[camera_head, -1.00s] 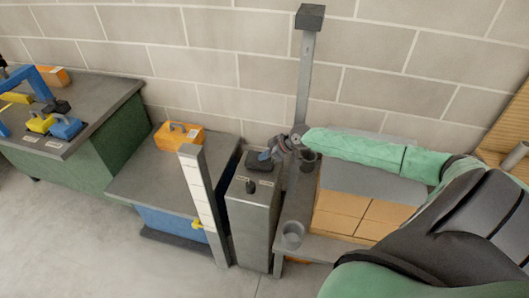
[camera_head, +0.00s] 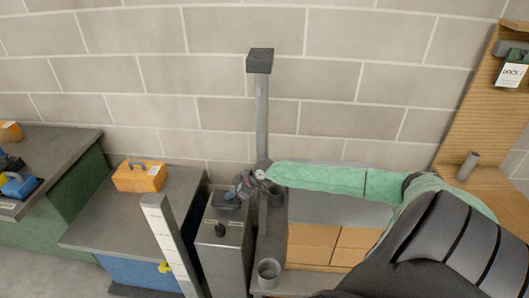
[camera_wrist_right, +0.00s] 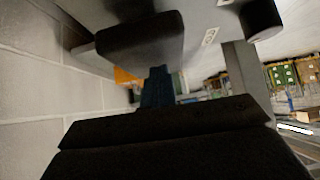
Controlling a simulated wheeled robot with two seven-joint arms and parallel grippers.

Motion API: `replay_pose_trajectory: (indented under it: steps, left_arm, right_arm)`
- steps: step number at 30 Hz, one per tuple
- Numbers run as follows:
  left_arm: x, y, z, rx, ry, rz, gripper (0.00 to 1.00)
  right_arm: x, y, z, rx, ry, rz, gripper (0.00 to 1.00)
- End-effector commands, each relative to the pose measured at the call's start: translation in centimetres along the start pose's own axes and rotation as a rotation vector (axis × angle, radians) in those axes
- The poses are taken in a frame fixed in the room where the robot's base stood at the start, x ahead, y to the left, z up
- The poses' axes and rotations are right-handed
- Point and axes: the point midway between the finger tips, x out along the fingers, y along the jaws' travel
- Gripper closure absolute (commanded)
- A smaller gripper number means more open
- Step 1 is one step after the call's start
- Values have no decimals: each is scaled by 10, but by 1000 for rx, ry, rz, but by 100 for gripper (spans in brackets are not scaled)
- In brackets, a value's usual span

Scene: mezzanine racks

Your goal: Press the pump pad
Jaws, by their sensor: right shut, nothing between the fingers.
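The pump pad looks to be the dark block (camera_head: 226,200) on top of a narrow grey pedestal (camera_head: 223,255). In the right wrist view the dark pad (camera_wrist_right: 140,40) hangs large at the upper left, the picture being turned over. My right gripper (camera_head: 243,185) is shut and empty at the pad's upper right edge. Its dark blue fingers (camera_wrist_right: 157,88) end close to the pad in the wrist view. I cannot tell whether they touch it. A small black knob (camera_head: 220,230) stands in front of the pad and also shows in the wrist view (camera_wrist_right: 265,20). My left gripper is out of view.
A grey post (camera_head: 262,110) stands behind my right gripper. A white marked post (camera_head: 165,240) stands left of the pedestal. A grey bench holds an orange case (camera_head: 139,177). Brown boxes (camera_head: 312,245) lie under my right arm. A grey cup (camera_head: 268,272) stands right of the pedestal.

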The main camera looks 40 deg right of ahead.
Motion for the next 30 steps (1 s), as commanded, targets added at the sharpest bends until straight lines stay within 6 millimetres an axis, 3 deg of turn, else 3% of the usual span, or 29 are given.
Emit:
replay_pose_trajectory:
  steps: [14, 26, 30]
  left_arm:
    - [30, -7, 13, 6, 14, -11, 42]
    - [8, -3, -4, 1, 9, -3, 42]
    - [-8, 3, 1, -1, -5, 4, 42]
  right_arm:
    - [-14, -1, -19, -2, 2, 5, 100]
    - [-43, 0, -19, -4, 2, 5, 100]
    - [-59, 0, -19, -4, 2, 6, 100]
